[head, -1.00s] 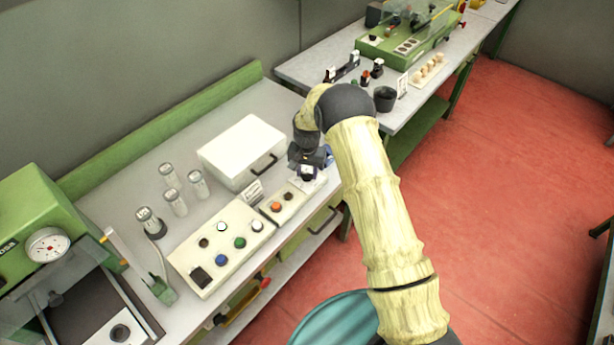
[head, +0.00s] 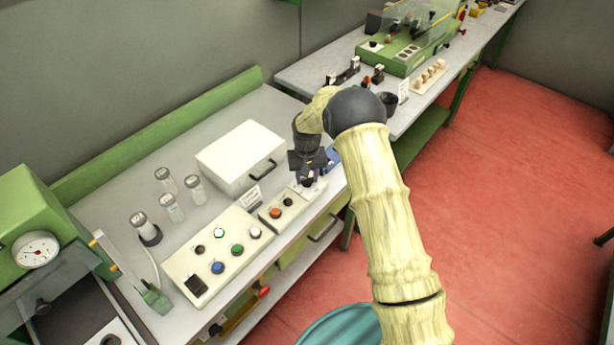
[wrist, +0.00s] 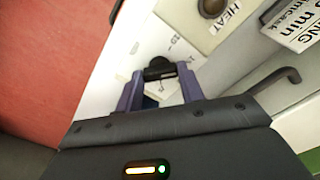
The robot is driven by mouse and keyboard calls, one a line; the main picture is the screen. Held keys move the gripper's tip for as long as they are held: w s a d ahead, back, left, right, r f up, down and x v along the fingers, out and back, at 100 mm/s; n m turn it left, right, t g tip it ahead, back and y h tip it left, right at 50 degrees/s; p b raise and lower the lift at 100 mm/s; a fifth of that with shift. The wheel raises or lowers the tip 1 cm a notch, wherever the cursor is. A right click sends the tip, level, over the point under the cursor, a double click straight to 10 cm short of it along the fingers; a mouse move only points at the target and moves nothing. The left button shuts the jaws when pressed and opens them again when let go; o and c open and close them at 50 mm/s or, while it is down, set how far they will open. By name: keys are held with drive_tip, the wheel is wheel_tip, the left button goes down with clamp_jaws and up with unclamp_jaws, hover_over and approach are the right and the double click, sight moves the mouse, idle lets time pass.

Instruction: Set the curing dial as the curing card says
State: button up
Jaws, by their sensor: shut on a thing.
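The curing dial is a black knob (wrist: 160,66) on a white plate with printed marks, seen in the wrist view. My gripper (wrist: 160,78) is shut on this knob, with a purple finger on each side of it. In the head view my gripper (head: 308,181) points down at the dial's white plate (head: 318,187), and it hides most of the knob. The curing card (wrist: 297,24) is cut off in the wrist view; "ING", a partly cut number with "min" and "mcask" show. In the head view the small card (head: 248,196) stands behind the control boxes, too small to read.
A small box with an orange button and a dark knob (head: 288,201) sits left of the dial. A larger button panel (head: 205,265) lies further left. A white case (head: 240,150) with a handle and several capped jars (head: 170,207) stand behind.

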sight(308, 179)
drive_tip(key=o, duration=1)
wheel_tip(308, 179, up, 18)
drive_tip(key=b, duration=0.3)
drive_tip(key=shift+f+b, duration=0.25)
drive_tip(key=shift+b, duration=0.05)
drive_tip(key=shift+d, duration=0.1)
